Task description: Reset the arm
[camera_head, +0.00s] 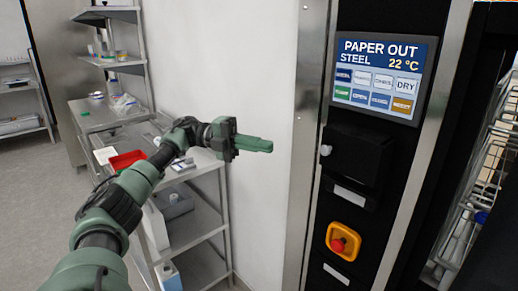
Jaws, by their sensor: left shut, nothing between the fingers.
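My left arm reaches in from the lower left, bent at the wrist. Its gripper (254,145) is shut and empty, with its green fingers pointing right in front of the white wall. The fingertips are apart from the washer's control column on the right. My right gripper is not in view.
The washer panel has a lit screen (380,75) reading PAPER OUT, a black printer door (355,158) and a red emergency button (339,244). A wire rack (478,200) stands at the far right. Metal shelves (190,225) with a red tray (126,160) stand behind my arm.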

